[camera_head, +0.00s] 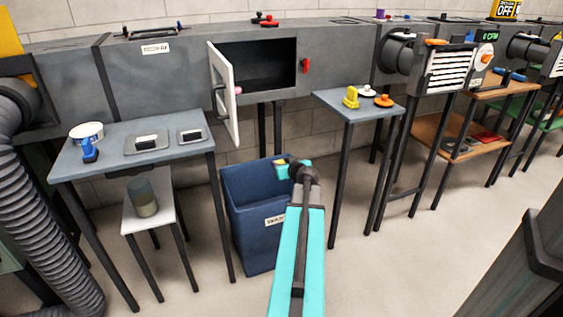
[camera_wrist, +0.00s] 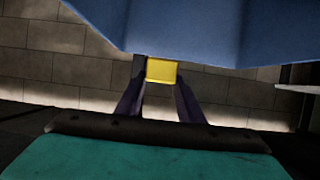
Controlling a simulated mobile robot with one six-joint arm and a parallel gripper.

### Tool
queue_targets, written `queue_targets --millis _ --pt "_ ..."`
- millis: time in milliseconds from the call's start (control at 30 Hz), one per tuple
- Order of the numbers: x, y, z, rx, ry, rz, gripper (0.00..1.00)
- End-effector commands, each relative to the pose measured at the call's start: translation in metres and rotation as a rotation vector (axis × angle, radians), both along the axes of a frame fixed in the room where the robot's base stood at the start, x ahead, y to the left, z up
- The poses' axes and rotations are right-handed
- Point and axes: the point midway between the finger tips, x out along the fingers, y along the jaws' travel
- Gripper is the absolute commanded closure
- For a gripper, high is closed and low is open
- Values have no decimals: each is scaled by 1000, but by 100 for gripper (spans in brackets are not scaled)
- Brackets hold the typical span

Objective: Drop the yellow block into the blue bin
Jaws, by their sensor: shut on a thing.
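The blue bin (camera_head: 262,222), with a white label on its front, stands on the floor between two tables. My gripper (camera_head: 283,165) is at the bin's upper right rim in the head view, seemingly over its opening; its exact height is hard to tell. In the wrist view, the yellow block (camera_wrist: 162,71) sits between the fingertips of my gripper (camera_wrist: 161,82), which is shut on it. A large blue surface fills the top of the wrist view, behind the block. My arm hides the bin's right side.
A blue-grey table (camera_head: 118,165) with a tape roll and trays stands left, above a white stool (camera_head: 165,210) holding a jar. A small table (camera_head: 350,102) with a yellow item stands right. An open white door (camera_head: 224,95) hangs from the duct above the bin.

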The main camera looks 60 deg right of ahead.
Motion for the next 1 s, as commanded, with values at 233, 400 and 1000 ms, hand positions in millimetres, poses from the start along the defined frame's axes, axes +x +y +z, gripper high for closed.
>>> queue_targets --millis 233,400,1000 --pt "0 0 -15 -1 1 -1 86" --pt "0 0 -17 -2 0 -1 86" --pt "-1 0 -17 -1 0 -2 44"
